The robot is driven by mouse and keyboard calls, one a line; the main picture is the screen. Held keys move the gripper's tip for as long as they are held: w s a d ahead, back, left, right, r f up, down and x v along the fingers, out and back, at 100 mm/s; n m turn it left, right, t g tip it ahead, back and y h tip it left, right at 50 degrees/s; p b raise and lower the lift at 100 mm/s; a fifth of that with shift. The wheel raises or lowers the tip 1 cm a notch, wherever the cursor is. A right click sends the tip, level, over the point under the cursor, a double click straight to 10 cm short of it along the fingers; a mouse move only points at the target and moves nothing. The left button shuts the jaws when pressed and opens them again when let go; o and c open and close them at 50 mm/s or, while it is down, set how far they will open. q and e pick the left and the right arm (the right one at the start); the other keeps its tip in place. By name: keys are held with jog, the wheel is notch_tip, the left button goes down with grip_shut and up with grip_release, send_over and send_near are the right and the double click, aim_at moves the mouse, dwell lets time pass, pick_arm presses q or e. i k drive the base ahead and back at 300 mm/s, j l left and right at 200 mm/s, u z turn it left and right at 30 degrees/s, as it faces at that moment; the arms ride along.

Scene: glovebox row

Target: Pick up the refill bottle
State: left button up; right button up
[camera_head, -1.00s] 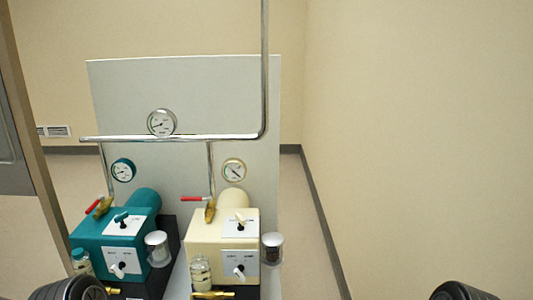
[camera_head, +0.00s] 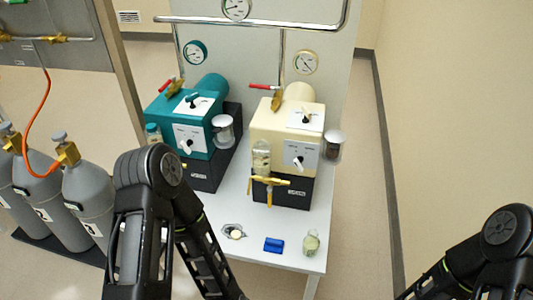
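A small clear bottle with pale greenish contents (camera_head: 311,243), which looks like the refill bottle, stands at the front right corner of the white table (camera_head: 268,212). My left arm reaches in from the lower left, and its gripper is below the picture edge. My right arm shows at the lower right corner, and its gripper is also outside the view. Nothing touches the bottle.
A teal pump unit (camera_head: 172,113) and a cream pump unit (camera_head: 272,125) stand behind on the table. A blue block (camera_head: 273,245) and a small round dish (camera_head: 234,231) lie left of the bottle. Grey gas cylinders (camera_head: 85,190) stand at left.

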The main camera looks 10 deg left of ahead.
aim_at(311, 242)
jog(key=k+j, duration=1.05)
jog(key=z, duration=1.8)
jog(key=i+j, duration=0.1)
jog(key=j, duration=0.2)
jog(key=i+j, duration=0.1)
jog(key=j, duration=0.2)
